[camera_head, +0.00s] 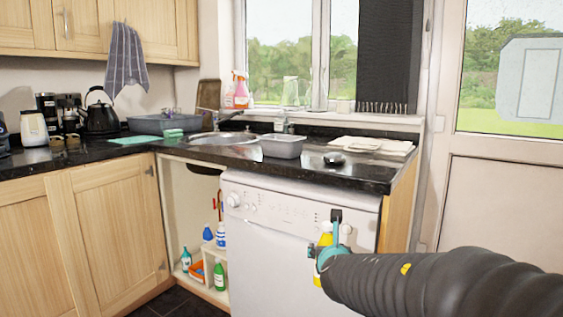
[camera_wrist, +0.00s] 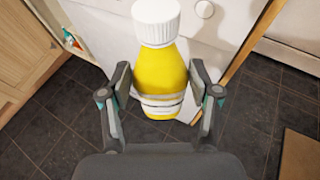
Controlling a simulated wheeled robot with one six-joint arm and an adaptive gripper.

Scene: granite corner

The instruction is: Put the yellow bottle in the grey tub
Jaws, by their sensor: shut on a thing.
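The yellow bottle (camera_wrist: 160,75) has a white ribbed cap and a pale label band. It stands upright between the fingers of my gripper (camera_wrist: 161,97) in the wrist view, and the gripper is shut on it. In the head view the bottle (camera_head: 326,238) is in front of the white dishwasher, partly hidden by my gripper (camera_head: 325,253) and arm. The grey tub (camera_head: 282,147) sits on the black counter above the dishwasher, right of the sink. Its inside is mostly hidden from this angle.
The dishwasher (camera_head: 285,225) stands under the counter edge (camera_head: 330,177). A dark round object (camera_head: 333,159) and folded cloths (camera_head: 371,146) lie right of the tub. A tap (camera_head: 222,117) and sink (camera_head: 215,138) are to its left. A cupboard door (camera_head: 108,230) hangs open at left.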

